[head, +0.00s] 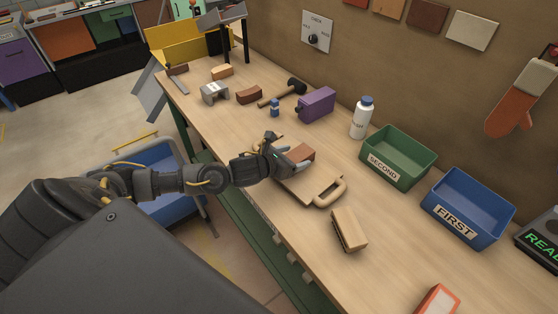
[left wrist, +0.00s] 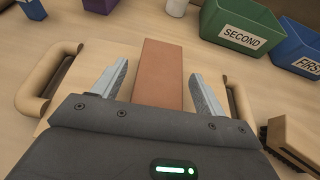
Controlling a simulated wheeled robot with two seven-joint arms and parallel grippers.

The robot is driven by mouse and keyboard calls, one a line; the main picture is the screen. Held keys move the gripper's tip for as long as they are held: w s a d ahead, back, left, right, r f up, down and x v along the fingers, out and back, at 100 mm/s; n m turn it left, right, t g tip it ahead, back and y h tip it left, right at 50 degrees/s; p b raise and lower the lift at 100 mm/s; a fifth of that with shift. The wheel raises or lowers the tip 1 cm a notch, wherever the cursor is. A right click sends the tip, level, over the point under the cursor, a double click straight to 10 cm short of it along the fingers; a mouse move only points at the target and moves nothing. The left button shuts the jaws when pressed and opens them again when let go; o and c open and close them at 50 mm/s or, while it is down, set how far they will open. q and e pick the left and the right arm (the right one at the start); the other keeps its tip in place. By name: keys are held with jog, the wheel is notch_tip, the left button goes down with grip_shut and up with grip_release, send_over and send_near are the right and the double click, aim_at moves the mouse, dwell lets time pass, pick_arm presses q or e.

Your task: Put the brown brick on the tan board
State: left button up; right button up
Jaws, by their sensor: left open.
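The brown brick (head: 301,152) lies flat on the tan board (head: 307,190), a tray-like board with a looped handle at each end. In the left wrist view the brick (left wrist: 160,72) runs lengthwise between my two fingers, with the board (left wrist: 118,52) under it. My left gripper (head: 290,153) is open around the brick, low over the board; a gap shows beside the fingers (left wrist: 160,88) in the left wrist view. The gripper hides the brick's near end. My right gripper is not in view.
A tan brush-like block (head: 348,229) stands in front of the board. A green SECOND bin (head: 397,158) and a blue FIRST bin (head: 467,207) line the wall side, with a white bottle (head: 361,119). A purple box (head: 316,104), hammer (head: 283,93) and another brown piece (head: 249,94) lie beyond.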

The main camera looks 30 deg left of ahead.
pick_arm(q)
jog(key=b+v, duration=0.2)
jog(key=v, duration=0.8)
jog(key=shift+s, duration=0.1)
